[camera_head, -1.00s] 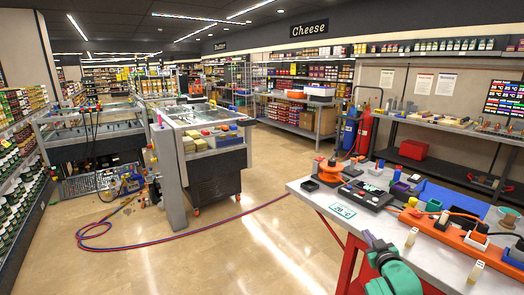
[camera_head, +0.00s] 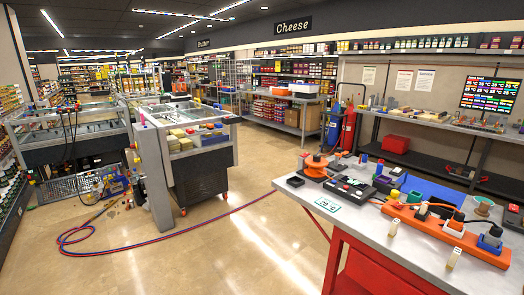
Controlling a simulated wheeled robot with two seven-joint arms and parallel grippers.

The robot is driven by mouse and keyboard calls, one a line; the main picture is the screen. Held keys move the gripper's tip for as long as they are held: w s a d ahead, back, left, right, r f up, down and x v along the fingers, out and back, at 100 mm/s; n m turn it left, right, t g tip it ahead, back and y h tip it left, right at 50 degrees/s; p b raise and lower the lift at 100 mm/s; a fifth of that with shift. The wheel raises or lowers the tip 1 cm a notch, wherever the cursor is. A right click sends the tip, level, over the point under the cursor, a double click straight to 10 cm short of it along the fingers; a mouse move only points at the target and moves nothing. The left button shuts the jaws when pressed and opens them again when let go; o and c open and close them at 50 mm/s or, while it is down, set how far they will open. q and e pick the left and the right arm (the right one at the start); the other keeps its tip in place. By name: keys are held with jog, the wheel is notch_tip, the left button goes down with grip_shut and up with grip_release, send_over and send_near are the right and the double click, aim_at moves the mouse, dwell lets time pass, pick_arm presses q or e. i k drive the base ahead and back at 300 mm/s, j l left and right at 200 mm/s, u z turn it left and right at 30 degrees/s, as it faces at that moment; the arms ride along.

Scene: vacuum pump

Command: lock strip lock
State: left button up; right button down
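An orange power strip (camera_head: 428,227) lies on the grey worktable (camera_head: 352,230) at the right, with several plugs and cords along it. A blue plug-like piece (camera_head: 490,239) sits at its near right end. I cannot tell which piece is the lock. Neither of my grippers shows in this view.
A black device (camera_head: 350,189), an orange-and-black tool (camera_head: 315,167), a small black tray (camera_head: 295,182) and a blue mat (camera_head: 430,191) share the tabletop. A wheeled cart (camera_head: 195,165) stands left across the aisle. A red and blue hose (camera_head: 130,248) lies on the floor.

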aim_at(395, 193)
jog(key=i+j+z, duration=0.1)
jog(key=z, duration=0.3)
jog(key=i+j+z, duration=0.15)
jog(key=z, duration=0.25)
jog(key=i+j+z, duration=0.1)
jog(key=i+j, duration=0.25)
jog(key=i+j+z, duration=0.1)
jog(key=i+j, duration=0.25)
jog(key=j, duration=0.15)
jog(key=i+j+z, duration=0.1)
jog(key=i+j, duration=0.25)
jog(key=j, duration=0.15)
jog(key=i+j+z, duration=0.1)
jog(key=i+j, duration=0.2)
jog(key=j, duration=0.15)
